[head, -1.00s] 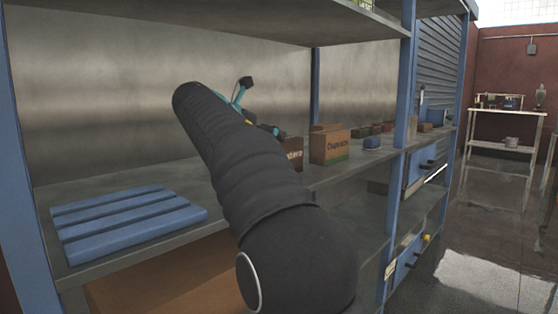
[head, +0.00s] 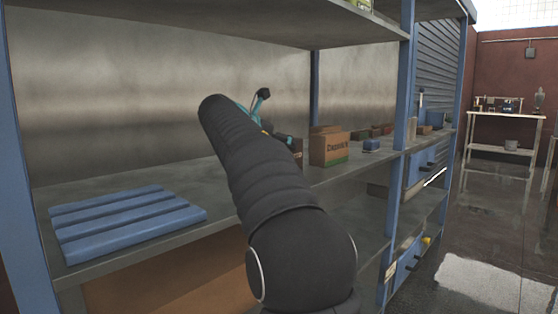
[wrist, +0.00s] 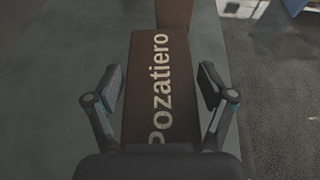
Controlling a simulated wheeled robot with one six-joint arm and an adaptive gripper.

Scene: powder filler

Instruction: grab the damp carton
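A dark brown carton lettered "Pozatiero" (wrist: 150,85) lies under my gripper in the wrist view; its darker look fits the damp carton. My gripper (wrist: 160,86) is open, with one finger on each side of the carton and a gap visible at the right. I cannot tell whether the left finger touches it. In the head view, only a sliver of the dark carton (head: 298,148) shows beside my gripper; my arm hides the rest.
A lighter brown carton (head: 329,147) stands to the right on the same shelf (head: 205,178). Several small boxes and a blue block (head: 371,145) lie beyond it. A blue slatted pallet (head: 125,222) lies at left. A blue upright (head: 398,165) and an upper shelf (head: 230,20) bound the space.

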